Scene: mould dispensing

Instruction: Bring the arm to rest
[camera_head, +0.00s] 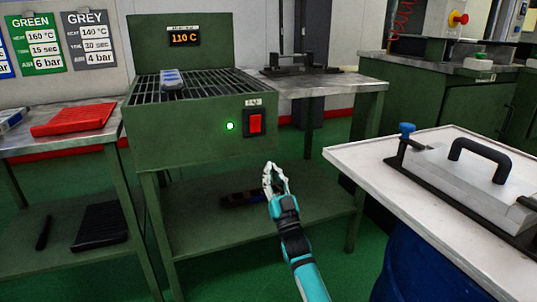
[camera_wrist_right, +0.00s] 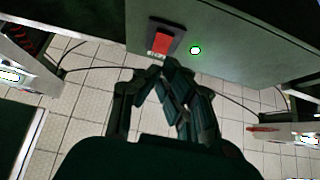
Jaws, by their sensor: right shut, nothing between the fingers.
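My right gripper (camera_head: 273,176) is shut and empty, with its fingertips together in the air just in front of the green heater's (camera_head: 185,150) front face, below and right of the red switch (camera_head: 256,123). In the right wrist view the gripper (camera_wrist_right: 166,66) also shows shut, with the red switch (camera_wrist_right: 163,45) just past its fingertips and a lit green lamp (camera_wrist_right: 195,50) beside it. The right arm (camera_head: 308,280) reaches up from the bottom of the head view. My left gripper is not in view.
A grey-blue block (camera_head: 171,79) sits on the heater's grille. The display (camera_head: 184,37) reads 110 C. A red sheet (camera_head: 73,120) lies on the left bench. At right, a white-topped table (camera_head: 350,158) holds a metal plate with a black handle (camera_head: 480,155). A lower shelf (camera_head: 190,228) lies behind my gripper.

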